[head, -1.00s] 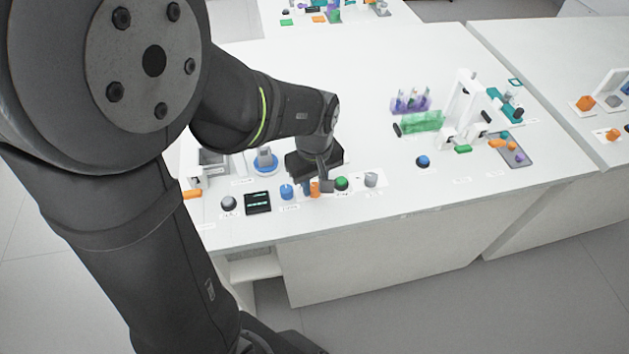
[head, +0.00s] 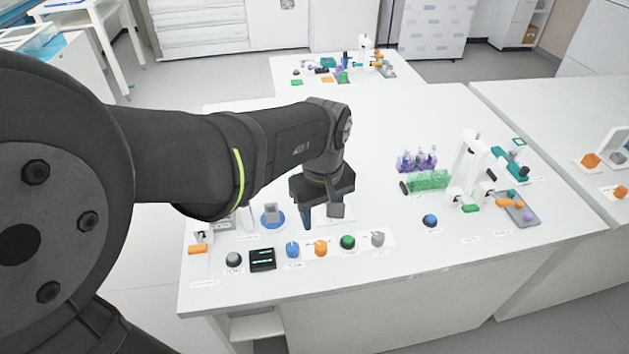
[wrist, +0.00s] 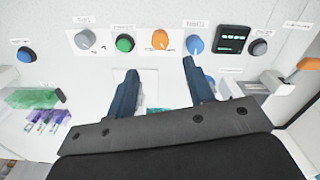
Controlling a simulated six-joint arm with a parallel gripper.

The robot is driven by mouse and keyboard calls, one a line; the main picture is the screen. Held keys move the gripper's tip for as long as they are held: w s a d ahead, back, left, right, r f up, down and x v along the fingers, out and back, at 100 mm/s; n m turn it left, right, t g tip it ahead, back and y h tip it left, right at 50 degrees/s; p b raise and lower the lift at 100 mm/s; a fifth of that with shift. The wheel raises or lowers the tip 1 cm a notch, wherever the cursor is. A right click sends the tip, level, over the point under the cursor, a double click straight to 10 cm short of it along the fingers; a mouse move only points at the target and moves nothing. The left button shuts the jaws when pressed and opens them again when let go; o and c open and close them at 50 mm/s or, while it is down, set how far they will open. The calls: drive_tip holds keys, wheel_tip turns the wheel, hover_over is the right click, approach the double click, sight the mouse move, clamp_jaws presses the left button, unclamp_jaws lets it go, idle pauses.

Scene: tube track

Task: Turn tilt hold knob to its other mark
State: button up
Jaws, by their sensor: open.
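A row of knobs stands along the near edge of the bench. An orange knob (head: 320,248) is in the middle, with a blue knob (head: 292,250) to its left and a green knob (head: 347,242) and a grey knob (head: 378,239) to its right. The labels are too small to read, so I cannot tell which is the tilt hold knob. My gripper (head: 322,214) is open and empty, behind the row and apart from it. In the wrist view its fingers (wrist: 159,68) point towards the orange knob (wrist: 160,39), with clear space between.
A dark display (head: 262,259) and a dark grey knob (head: 234,260) stand left of the row. A separate blue knob (head: 430,220) is to the right. The bench between is clear.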

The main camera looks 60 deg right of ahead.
wheel_tip(320, 180, up, 8)
hover_over(321, 245)
drive_tip(key=shift+f, duration=0.2)
idle(0.5)
wheel_tip(321, 245, down, 17)
drive_tip(key=shift+f, duration=0.1)
idle(0.5)
drive_tip(key=shift+f, duration=0.2)
drive_tip(key=shift+r+m, duration=0.2)
drive_tip(key=shift+m, duration=0.7)
drive_tip(key=m, duration=1.2)
idle(1.5)
